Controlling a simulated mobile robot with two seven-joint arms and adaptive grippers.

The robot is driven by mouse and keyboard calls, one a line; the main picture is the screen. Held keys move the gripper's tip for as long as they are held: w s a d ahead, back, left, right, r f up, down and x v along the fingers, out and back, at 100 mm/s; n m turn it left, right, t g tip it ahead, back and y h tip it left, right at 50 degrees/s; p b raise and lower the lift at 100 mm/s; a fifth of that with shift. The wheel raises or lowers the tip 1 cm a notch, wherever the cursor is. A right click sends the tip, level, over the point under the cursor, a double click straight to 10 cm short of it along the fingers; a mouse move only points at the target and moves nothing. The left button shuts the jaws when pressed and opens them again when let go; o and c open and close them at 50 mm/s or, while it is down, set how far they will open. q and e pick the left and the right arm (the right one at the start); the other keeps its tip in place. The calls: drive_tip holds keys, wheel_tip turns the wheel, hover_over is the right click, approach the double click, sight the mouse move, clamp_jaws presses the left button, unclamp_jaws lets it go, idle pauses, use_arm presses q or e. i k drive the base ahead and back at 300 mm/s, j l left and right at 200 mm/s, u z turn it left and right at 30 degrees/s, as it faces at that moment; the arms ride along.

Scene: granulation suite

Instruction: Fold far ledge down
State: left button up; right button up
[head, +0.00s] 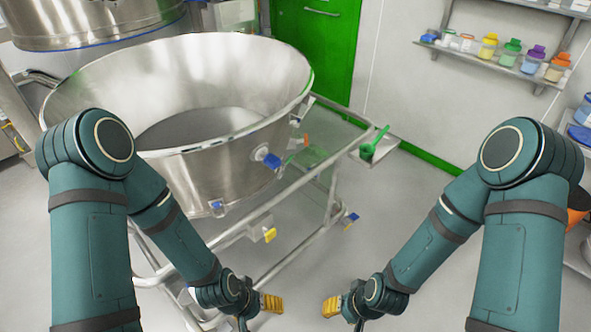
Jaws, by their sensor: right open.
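A small grey ledge (384,147) sticks out level from the far right end of the metal bowl trolley (335,185). I take it for the far ledge. A green scoop (373,146) lies on it with its handle pointing up and right. My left gripper (271,303) and my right gripper (332,306) are low in the head view, nearer to me than the ledge and apart from it. Their yellow fingertips point towards each other with a gap between. The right gripper is open and holds nothing visible. The left one's finger opening is hidden by the angle.
A large steel bowl (190,85) sits in the trolley frame at left. Blue and yellow fittings (269,235) stick out from the frame. A wall shelf (490,55) with several coloured jars is at upper right. Floor right of the trolley is clear.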

sight(307, 158)
drive_tip(key=u, duration=0.65)
drive_tip(key=i+l+u, duration=0.1)
drive_tip(key=l+u, duration=0.2)
drive_tip(key=i+l+u, duration=0.1)
drive_tip(key=l+u, duration=0.2)
drive_tip(key=i+l+u, duration=0.1)
drive_tip(key=l+u, duration=0.6)
drive_tip(key=l, duration=2.1)
drive_tip(key=i, duration=0.1)
drive_tip(key=u, duration=0.05)
